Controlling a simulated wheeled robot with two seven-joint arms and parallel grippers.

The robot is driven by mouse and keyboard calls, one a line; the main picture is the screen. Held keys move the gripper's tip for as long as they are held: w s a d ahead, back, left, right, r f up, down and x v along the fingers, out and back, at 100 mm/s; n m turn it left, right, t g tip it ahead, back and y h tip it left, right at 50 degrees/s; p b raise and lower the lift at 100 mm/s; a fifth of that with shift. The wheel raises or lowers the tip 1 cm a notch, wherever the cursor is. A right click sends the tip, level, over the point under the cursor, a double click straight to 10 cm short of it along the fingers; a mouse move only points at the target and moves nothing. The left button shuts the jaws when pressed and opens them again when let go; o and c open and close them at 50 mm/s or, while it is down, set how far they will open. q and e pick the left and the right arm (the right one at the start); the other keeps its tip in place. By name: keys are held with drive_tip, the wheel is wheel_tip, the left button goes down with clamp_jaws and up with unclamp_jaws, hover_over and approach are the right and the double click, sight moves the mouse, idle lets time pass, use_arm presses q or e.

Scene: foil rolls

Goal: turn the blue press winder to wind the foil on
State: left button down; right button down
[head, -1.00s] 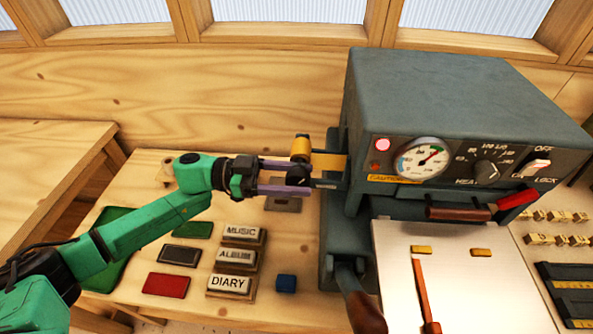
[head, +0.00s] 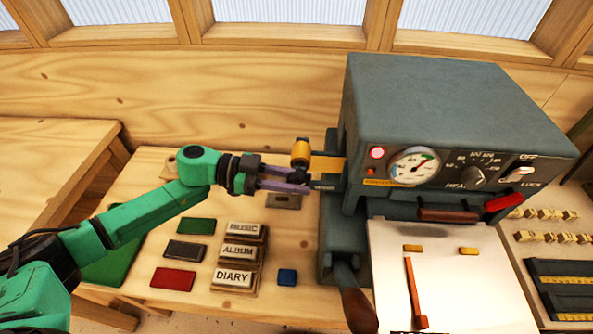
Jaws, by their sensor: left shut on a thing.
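The blue-grey press (head: 450,105) stands on the right half of the bench. A gold foil roll (head: 300,150) sits at its left side, with a gold foil strip (head: 327,165) running into the press. The winder is a small dark piece (head: 297,177) just below the roll, mostly hidden by fingers. My left gripper (head: 296,180) has its purple fingers around the winder and is shut on it, left of the press. My right gripper is not in view.
Stamp blocks marked MUSIC, ALBUM and DIARY (head: 233,278) stand below my left arm. A small blue block (head: 287,277), green, black and red pads (head: 173,279) lie nearby. A dark-handled lever (head: 357,310) and white plate (head: 450,275) are at the press front.

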use_arm(q)
drive_tip(key=y+p, duration=0.1)
drive_tip(key=r+y+p, duration=0.1)
drive_tip(key=p, duration=0.1)
drive_tip(key=shift+y+p, duration=0.3)
drive_tip(key=shift+w+f+y, duration=0.1)
drive_tip(key=shift+y, duration=0.4)
drive_tip(key=y, duration=0.2)
drive_tip(key=shift+d+f+y, duration=0.15)
drive_tip(key=shift+y, duration=0.15)
drive_tip(key=y, duration=0.4)
drive_tip(key=shift+f+y, duration=0.1)
drive_tip(key=shift+y, duration=0.2)
drive_tip(key=c, duration=0.6)
unclamp_jaws()
drive_tip(key=shift+c, duration=0.2)
